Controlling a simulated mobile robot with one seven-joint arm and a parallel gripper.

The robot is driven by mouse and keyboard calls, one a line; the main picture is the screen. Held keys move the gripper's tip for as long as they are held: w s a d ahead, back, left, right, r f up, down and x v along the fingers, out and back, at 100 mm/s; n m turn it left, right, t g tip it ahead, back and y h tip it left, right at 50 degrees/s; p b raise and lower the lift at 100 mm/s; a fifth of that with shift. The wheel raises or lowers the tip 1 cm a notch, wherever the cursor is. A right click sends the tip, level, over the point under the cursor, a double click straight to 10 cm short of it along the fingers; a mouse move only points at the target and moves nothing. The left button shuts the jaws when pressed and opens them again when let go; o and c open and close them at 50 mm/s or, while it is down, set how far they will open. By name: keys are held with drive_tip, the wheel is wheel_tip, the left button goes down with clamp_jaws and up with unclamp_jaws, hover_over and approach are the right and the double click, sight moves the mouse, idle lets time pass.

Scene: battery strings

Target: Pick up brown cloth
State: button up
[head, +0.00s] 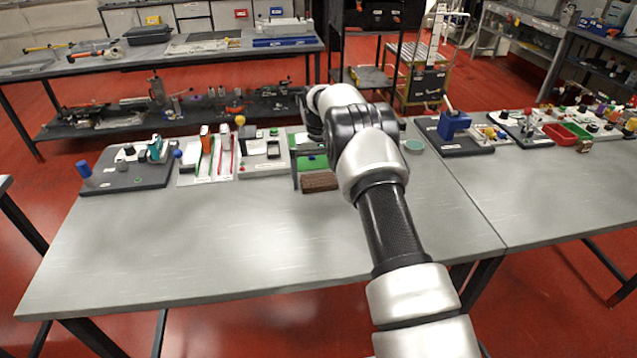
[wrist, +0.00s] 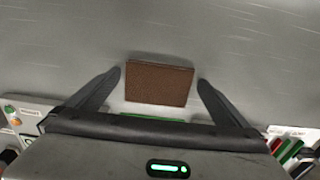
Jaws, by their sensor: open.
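The brown cloth (head: 320,182) is a small, flat, dark-brown rectangle lying on the grey table, near the front edge of a green board. In the wrist view the brown cloth (wrist: 159,83) lies between the two finger lines, a little ahead of the palm. My gripper (wrist: 159,78) is open and empty, with one finger on each side of the cloth and a gap to both. In the head view my arm reaches over the table and hides part of the area behind the cloth; how high the fingers are above the table is hard to tell.
The green board (head: 312,162) lies just behind the cloth. To its left are a white board (head: 262,165) with parts and a dark tray (head: 128,175). A blue device (head: 453,123) stands to the right. The front of the grey table (head: 220,235) is clear.

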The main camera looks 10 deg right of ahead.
drive_tip(key=shift+c, duration=0.4)
drive_tip(key=c, duration=0.9)
drive_tip(key=shift+o, duration=0.2)
drive_tip(key=shift+r, duration=0.1)
